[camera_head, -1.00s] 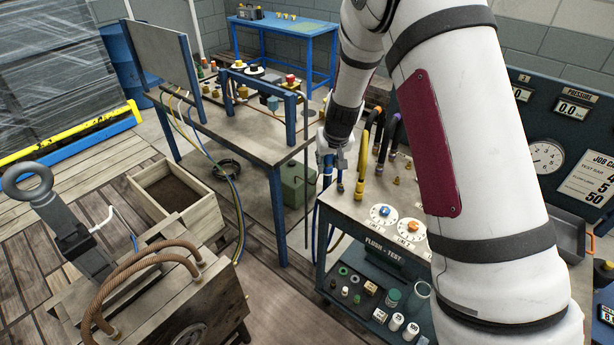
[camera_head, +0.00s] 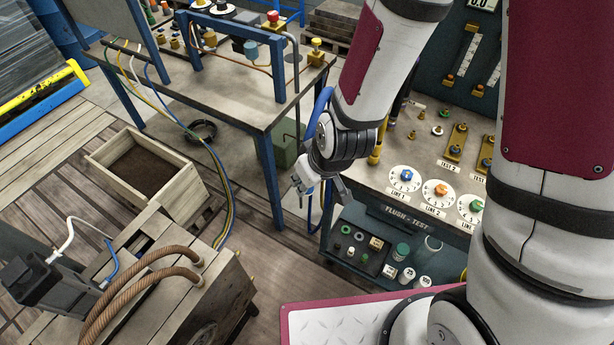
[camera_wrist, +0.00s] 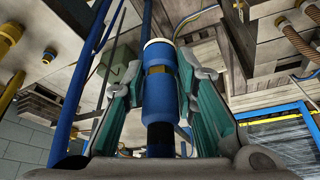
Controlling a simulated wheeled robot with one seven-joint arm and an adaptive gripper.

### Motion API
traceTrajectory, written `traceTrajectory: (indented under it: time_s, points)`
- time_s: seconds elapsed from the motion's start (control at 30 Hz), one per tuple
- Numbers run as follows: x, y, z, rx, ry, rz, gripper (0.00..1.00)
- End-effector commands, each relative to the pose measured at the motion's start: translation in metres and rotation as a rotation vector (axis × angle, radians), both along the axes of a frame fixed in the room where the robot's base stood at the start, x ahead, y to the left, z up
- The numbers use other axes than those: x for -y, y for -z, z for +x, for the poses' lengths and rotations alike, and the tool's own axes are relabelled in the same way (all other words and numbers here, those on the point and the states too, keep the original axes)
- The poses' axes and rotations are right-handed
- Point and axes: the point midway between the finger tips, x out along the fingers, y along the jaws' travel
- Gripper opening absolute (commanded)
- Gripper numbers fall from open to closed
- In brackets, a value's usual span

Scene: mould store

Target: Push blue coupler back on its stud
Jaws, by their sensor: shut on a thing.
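My gripper (camera_head: 312,184) is shut on the blue coupler (camera_wrist: 158,100). In the wrist view the coupler lies between the two green-lined fingers, with a pale ring at its far end and a brass band around its middle. A dark sleeve shows behind it. In the head view the gripper hangs just left of the flush-test bench (camera_head: 396,210), over the floor, and mostly hides the coupler. A blue hose (camera_head: 318,112) arches beside my wrist. I cannot tell which stud is the blue coupler's.
The mould (camera_head: 190,300) with brown hoses stands at the lower left, small brass fittings on its right side. A wooden box (camera_head: 118,178) lies on the floor behind it. The steel-topped table (camera_head: 225,85) stands behind my gripper. Floor between mould and bench is clear.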

Motion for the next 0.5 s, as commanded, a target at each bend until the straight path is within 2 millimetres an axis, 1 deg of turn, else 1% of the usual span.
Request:
traceTrajectory:
  time_s: [0.5]
  points:
    - [0.031, 0.0, 0.04, 0.002, 0.107, 0.0, 0.0]
